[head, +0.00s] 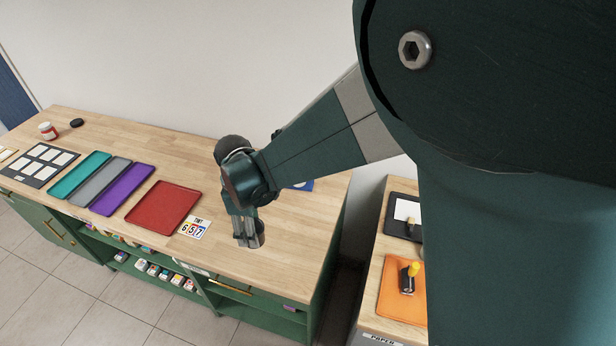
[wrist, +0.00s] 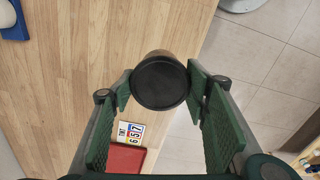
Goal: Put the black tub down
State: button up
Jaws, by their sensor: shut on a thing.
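The black tub (wrist: 160,82) sits between the two fingers in the wrist view, its round black lid facing the camera. My gripper (wrist: 160,92) is shut on it, one finger on each side. In the head view my gripper (head: 248,238) points down at the front right part of the wooden counter (head: 285,235), with the tub (head: 259,240) partly hidden by the fingers. I cannot tell whether the tub's base touches the counter.
A red tray (head: 162,207) and a number card (head: 194,228) lie left of my gripper. Purple (head: 122,190), grey and teal trays lie farther left. A blue item (head: 301,186) lies behind. Bare wood lies to the right. A side table holds an orange tray (head: 402,300).

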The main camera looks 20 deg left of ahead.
jog(key=w+d+n, duration=0.1)
jog(key=w+d, duration=0.6)
jog(key=w, duration=0.3)
jog(key=w+d+n, duration=0.1)
jog(key=w+d, duration=0.5)
jog(key=w, duration=0.5)
jog(key=shift+w+d+r+n, duration=0.15)
jog(key=shift+w+d+n, duration=0.05)
jog(key=shift+d+n, duration=0.2)
notch_tip(320, 180, down, 6)
jog(key=shift+f, duration=0.2)
jog(key=shift+f, duration=1.8)
jog(key=shift+f+b, duration=0.2)
jog(key=shift+b, duration=0.1)
